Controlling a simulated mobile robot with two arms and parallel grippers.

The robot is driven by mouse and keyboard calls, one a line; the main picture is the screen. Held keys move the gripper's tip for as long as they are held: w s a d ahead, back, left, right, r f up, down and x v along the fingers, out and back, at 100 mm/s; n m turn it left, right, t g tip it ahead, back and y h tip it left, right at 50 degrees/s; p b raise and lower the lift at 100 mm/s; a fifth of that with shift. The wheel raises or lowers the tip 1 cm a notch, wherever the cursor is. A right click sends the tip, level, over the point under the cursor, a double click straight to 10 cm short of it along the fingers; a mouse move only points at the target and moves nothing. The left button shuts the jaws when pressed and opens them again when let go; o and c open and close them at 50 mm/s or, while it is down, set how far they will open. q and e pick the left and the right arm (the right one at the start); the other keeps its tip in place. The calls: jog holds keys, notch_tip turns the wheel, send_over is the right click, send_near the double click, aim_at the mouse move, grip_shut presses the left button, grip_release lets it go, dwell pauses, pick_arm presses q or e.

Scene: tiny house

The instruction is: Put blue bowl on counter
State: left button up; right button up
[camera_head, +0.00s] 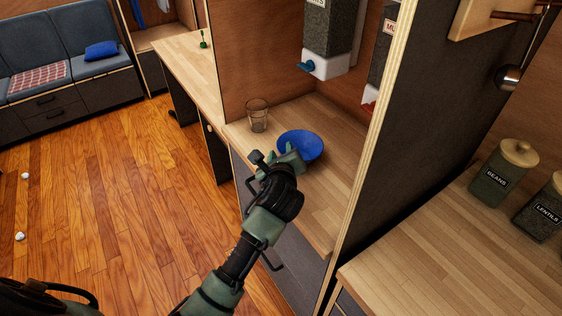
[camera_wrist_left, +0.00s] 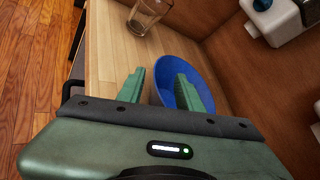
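The blue bowl (camera_head: 302,144) sits upright on the wooden counter (camera_head: 338,190) in the alcove under the dispensers. My left gripper (camera_head: 288,160) is at the bowl's near side. In the left wrist view the left gripper (camera_wrist_left: 163,84) has its fingers apart. One finger is outside the blue bowl (camera_wrist_left: 188,58) and the other overlaps its inside, with the near rim between them. I cannot tell whether either finger touches the bowl. My right gripper is not in view.
A clear glass (camera_head: 257,115) stands left of the bowl. A dispenser (camera_head: 328,40) hangs above, and a panel (camera_head: 375,130) walls off the right side. Beyond it, a counter holds a beans jar (camera_head: 503,175) and a lentils jar (camera_head: 542,210). Wooden floor (camera_head: 110,200) lies open at left.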

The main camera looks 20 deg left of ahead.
pick_arm(q)
jog(key=v, duration=0.8)
jog(key=shift+r, duration=0.1)
jog(key=s+a+f+n+g+h, duration=0.25)
jog(key=s+f+n+g, duration=0.25)
jog(key=s+f+n, duration=0.75)
jog(key=s+a+f+n+g+h, duration=0.1)
jog(key=s+f+n+g, duration=0.1)
jog(key=s+n, duration=0.5)
jog(key=s+f+n+g+h, duration=0.1)
jog(key=s+f+n+g, duration=0.15)
jog(key=s+n, duration=0.45)
notch_tip(320, 180, down, 24)
jog(key=s+m+g, duration=0.1)
jog(key=s+m, duration=0.1)
jog(key=s, duration=0.1)
jog(key=s+a+f+g, duration=0.1)
jog(key=s+a+f, duration=0.2)
jog(key=s+f, duration=1.3)
jog(key=shift+s+f, duration=0.2)
jog(key=shift+f, duration=0.55)
